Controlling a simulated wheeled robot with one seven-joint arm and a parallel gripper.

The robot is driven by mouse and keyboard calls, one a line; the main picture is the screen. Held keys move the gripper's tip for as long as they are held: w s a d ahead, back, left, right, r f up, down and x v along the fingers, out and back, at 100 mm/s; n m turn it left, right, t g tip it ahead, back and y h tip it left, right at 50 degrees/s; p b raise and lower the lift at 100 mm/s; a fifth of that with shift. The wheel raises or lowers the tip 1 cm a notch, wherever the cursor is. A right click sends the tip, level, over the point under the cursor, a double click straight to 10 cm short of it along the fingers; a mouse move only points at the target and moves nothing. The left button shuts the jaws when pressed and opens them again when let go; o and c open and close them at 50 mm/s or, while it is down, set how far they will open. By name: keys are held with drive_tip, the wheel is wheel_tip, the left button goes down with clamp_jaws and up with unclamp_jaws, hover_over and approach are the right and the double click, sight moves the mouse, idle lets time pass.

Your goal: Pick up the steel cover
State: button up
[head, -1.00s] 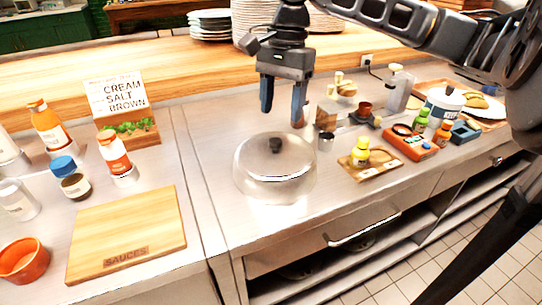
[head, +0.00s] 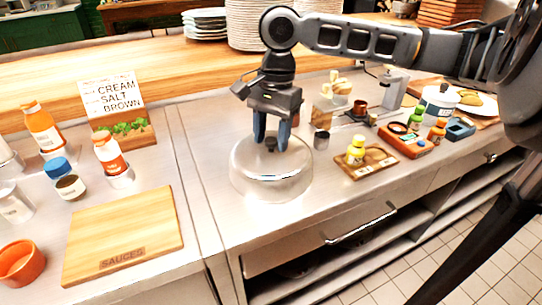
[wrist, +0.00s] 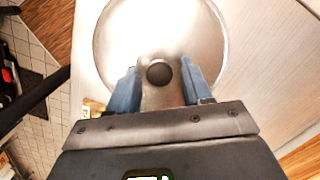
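The steel cover (head: 262,178) is a shiny round dome with a dark knob on top, standing on the steel counter in the middle of the head view. It also fills the upper middle of the wrist view (wrist: 160,28). My gripper (head: 271,145) is just above the cover, pointing down, with its blue fingers on either side of the knob. In the wrist view the gripper (wrist: 158,88) has its fingers apart, and the dark knob (wrist: 159,73) sits between them with a gap on each side. What is under the cover is hidden.
Right of the cover are a small steel cup (head: 321,140), a wooden tray (head: 368,165) with a yellow bottle, and a red tray (head: 403,143). Left are sauce bottles and a wooden board (head: 122,235). Plate stacks stand behind. The counter in front of the cover is clear.

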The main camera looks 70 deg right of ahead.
clamp_jaws()
drive_tip(key=shift+r, duration=0.15)
